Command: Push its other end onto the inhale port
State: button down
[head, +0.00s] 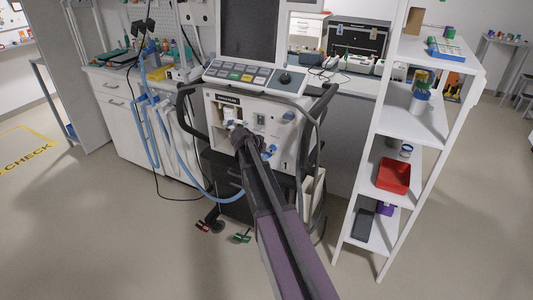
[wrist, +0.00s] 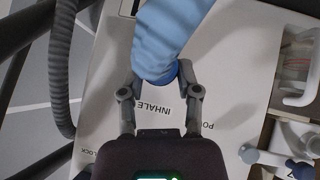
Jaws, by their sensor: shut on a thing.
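My gripper (wrist: 162,85) is shut on the blue hose (wrist: 170,30) at its dark blue end cuff (wrist: 160,78). The cuff is between the two fingers, right above the INHALE label (wrist: 155,107) on the white panel. The inhale port itself is hidden behind the cuff and hose, so I cannot tell whether the cuff touches it or sits on it. In the head view my gripper (head: 239,132) is at the front of the ventilator (head: 258,104), with my arm covering part of the panel. The blue hose (head: 179,150) hangs in a loop to the left.
A dark handle (head: 187,112) flanks the ventilator's left side. A dark ribbed tube (wrist: 61,65) runs along the left of the wrist view. A white shelf unit (head: 398,178) with a red bin (head: 393,177) stands at the right.

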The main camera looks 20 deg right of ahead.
jog(key=shift+c, duration=1.2)
grip_release()
jog(key=s+a+f+n+g+y, duration=0.1)
jog(key=s+a+f+n+y, duration=0.15)
jog(key=s+a, duration=0.6)
jog(key=s+a+f+n+g+y, duration=0.1)
jog(key=s+a+n+y, duration=0.25)
jog(key=s+a, duration=0.45)
jog(key=s+a+f+n+g+y, duration=0.1)
jog(key=s+a+f+n+y, duration=0.15)
jog(key=s+a, duration=0.55)
notch_tip(320, 180, up, 23)
jog(key=s+d+p, duration=0.1)
jog(key=p, duration=2.1)
jog(key=shift+s+d+f+n, duration=0.15)
jog(key=shift+s+d+n, duration=0.05)
jog(key=shift+s+n, duration=0.2)
